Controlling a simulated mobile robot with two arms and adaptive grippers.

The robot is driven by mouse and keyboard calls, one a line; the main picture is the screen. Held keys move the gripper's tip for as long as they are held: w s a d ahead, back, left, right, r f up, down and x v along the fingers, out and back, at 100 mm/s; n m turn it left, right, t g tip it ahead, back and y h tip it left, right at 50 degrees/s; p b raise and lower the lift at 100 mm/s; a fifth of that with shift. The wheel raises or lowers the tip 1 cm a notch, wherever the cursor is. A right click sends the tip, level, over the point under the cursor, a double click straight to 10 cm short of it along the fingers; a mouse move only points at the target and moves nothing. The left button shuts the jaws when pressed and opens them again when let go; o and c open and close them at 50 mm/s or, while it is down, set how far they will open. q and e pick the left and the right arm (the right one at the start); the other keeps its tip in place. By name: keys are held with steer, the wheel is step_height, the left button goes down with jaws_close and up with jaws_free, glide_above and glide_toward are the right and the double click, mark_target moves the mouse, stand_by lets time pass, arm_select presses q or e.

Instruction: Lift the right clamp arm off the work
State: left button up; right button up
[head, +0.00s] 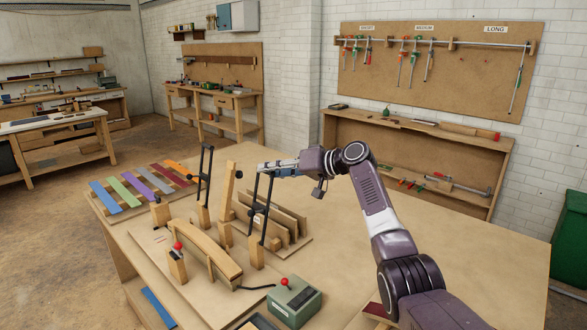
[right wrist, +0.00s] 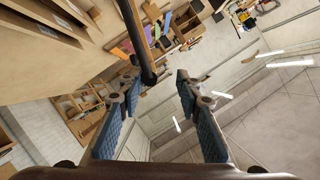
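The right clamp arm (head: 262,213) is a black bar frame standing steeply upright on a wooden post of the bending jig. My right gripper (head: 268,167) comes in from the right at its upper end. In the right wrist view the gripper (right wrist: 158,84) is open, with blue-padded fingers apart. The black clamp bar (right wrist: 138,38) ends near the left fingertip there; I cannot tell whether they touch. The curved wooden work (head: 208,246) lies on the jig in front. A similar left clamp arm (head: 204,172) stands upright farther back. My left gripper is not in view.
Coloured strips (head: 133,187) lie on a rack at the table's left. Upright boards (head: 290,222) stand in a holder just behind the right clamp arm.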

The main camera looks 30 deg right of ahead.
steer(key=v, duration=0.8)
steer(key=shift+r, duration=0.15)
steer(key=shift+s+d, duration=0.1)
